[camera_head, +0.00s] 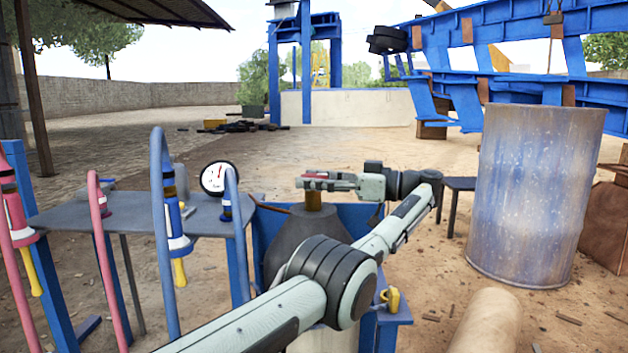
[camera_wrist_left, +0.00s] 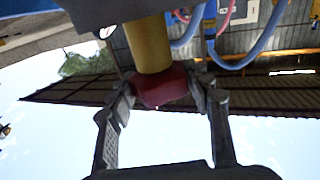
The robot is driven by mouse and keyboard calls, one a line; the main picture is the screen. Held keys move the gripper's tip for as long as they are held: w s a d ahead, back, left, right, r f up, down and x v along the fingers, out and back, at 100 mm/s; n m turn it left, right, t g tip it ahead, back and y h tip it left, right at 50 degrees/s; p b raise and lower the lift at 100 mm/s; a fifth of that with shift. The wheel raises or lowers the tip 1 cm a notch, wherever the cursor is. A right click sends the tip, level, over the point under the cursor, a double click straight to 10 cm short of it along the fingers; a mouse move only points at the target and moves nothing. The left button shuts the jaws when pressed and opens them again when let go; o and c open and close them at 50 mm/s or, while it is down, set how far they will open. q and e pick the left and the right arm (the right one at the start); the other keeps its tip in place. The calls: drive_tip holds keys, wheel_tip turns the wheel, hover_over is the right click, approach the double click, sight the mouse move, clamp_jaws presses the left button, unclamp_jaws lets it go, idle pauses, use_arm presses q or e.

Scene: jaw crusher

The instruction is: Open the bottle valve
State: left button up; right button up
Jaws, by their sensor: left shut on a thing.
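The bottle (camera_head: 303,238) is dark grey with a rounded shoulder and stands in a blue frame in the middle of the head view. A brass-coloured stem (camera_head: 313,200) rises from its top. My left gripper (camera_head: 314,183) is level above the stem, its fingers pointing left. In the left wrist view, the bottle valve's red knob (camera_wrist_left: 162,88) sits at the end of the yellow-brass stem (camera_wrist_left: 149,45), and my left gripper (camera_wrist_left: 160,95) is shut on it, one finger on each side. My left arm hides part of the bottle. My right gripper is out of view.
A grey table (camera_head: 125,213) on the left holds a round gauge (camera_head: 218,178). Torches on blue and pink hoses (camera_head: 163,230) hang in front. A rusty barrel (camera_head: 535,195) stands right. A yellow fitting (camera_head: 391,299) is on the blue frame. Open ground lies behind.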

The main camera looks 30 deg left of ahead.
sight(313, 175)
use_arm(q)
drive_tip(key=shift+a, duration=0.1)
drive_tip(key=o, duration=1.2)
wheel_tip(313, 175, up, 10)
drive_tip(key=shift+f, duration=0.1)
